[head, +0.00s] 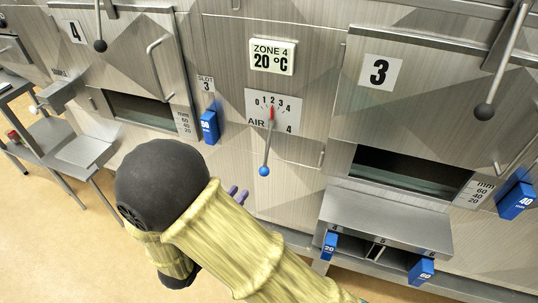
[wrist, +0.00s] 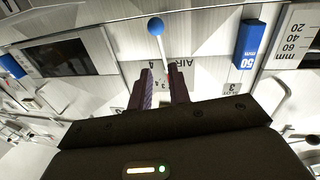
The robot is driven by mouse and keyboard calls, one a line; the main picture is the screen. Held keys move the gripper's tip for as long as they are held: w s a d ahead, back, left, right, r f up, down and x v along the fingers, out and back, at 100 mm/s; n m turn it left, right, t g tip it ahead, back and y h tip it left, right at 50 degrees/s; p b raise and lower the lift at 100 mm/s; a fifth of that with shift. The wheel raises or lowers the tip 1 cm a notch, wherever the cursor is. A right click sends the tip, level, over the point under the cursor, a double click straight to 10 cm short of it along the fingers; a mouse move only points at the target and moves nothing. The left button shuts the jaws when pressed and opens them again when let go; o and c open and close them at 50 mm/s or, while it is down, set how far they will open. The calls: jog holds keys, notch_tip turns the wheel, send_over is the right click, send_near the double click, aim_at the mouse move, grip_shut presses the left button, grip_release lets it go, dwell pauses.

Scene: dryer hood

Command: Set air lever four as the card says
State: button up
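Air lever four (head: 266,150) hangs almost straight down from its AIR 4 dial plate (head: 285,122), with a blue ball knob (head: 264,171) at its lower end. The red pointer stands at about 2 on the 0 to 4 scale. My gripper (head: 238,195) is below and left of the knob in the head view, with only its purple fingertips showing past my arm. In the wrist view my gripper (wrist: 160,72) is open, its two fingers apart with nothing held. The knob (wrist: 155,25) and rod show beyond the fingertips. I see no readable instruction card.
A blue 50 mm block (head: 209,127) is left of the lever. A metal side table (head: 50,140) stands at left.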

aim_at(265, 160)
jog(key=p+x, duration=0.2)
jog(key=x, duration=1.4)
jog(key=shift+w+d, duration=0.25)
grip_shut()
